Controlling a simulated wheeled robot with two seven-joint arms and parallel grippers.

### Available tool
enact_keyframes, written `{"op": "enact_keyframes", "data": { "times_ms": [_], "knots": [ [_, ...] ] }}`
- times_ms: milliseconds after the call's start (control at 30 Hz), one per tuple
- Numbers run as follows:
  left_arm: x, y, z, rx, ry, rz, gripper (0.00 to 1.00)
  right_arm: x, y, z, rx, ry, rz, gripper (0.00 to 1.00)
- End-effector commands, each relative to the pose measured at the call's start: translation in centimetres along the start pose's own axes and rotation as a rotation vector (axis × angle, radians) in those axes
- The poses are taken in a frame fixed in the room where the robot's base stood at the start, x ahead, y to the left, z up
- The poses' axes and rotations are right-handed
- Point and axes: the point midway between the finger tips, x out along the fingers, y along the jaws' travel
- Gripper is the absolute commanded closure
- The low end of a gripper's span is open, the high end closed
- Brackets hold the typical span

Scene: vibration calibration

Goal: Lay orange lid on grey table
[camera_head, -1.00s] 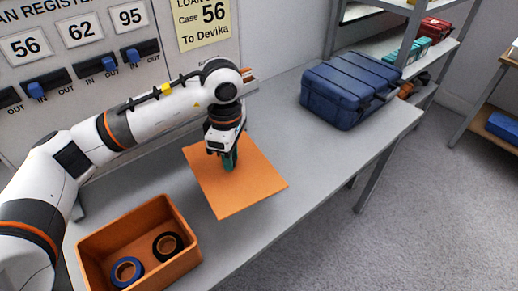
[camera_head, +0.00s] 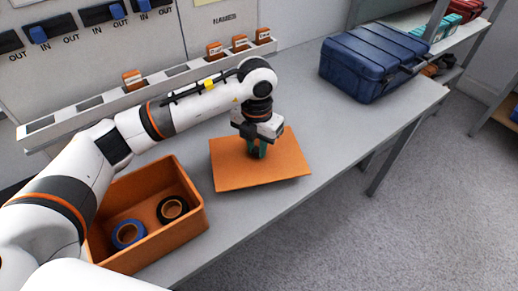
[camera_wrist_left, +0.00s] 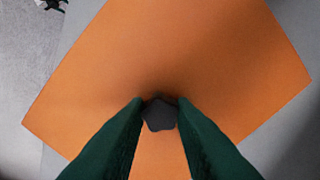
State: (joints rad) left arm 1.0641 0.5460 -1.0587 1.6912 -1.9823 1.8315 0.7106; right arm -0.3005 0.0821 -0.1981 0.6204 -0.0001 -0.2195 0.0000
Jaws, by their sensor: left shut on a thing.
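The orange lid (camera_head: 232,172) is a flat square plate, roughly level, at the grey table (camera_head: 330,128) just right of the orange box. I cannot tell whether its underside touches the tabletop. My left gripper (camera_head: 257,153) is above the middle of the lid, pointing down. Its green fingers are shut on the lid's small dark knob (camera_wrist_left: 160,115), seen in the left wrist view between the fingertips (camera_wrist_left: 160,104). The lid (camera_wrist_left: 190,50) fills most of that view. My right gripper is not in view.
An open orange box (camera_head: 200,214) holds a blue tape roll (camera_head: 128,234) and a black tape roll (camera_head: 172,209). A blue case (camera_head: 368,68) stands at the far right of the table. A slotted rail (camera_head: 95,105) with orange tags runs along the back. Bare tabletop lies between lid and case.

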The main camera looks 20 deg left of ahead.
Motion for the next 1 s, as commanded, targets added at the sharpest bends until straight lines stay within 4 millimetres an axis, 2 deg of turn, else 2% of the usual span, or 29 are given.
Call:
{"op": "enact_keyframes", "data": {
  "times_ms": [167,333,700,733,800,867,1000],
  "knots": [
    [1.4,0.0,0.0,0.000,-0.001,0.000,1.00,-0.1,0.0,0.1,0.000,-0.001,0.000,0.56],
    [3.8,0.0,0.1,0.001,-0.002,0.001,1.00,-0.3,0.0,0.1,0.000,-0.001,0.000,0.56],
    [4.5,0.0,0.0,0.002,0.001,0.001,1.00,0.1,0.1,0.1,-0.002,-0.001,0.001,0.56],
    [4.5,0.0,0.0,0.002,0.001,0.000,0.75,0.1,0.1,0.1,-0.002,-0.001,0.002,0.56],
    [4.4,0.0,0.0,0.002,0.001,0.000,0.64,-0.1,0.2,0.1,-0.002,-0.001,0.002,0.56],
    [4.4,0.0,0.0,0.002,0.001,0.000,0.55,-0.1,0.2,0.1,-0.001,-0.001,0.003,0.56],
    [4.4,0.0,0.0,0.002,0.001,0.000,0.55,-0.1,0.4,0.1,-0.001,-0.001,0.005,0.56]
  ]
}}
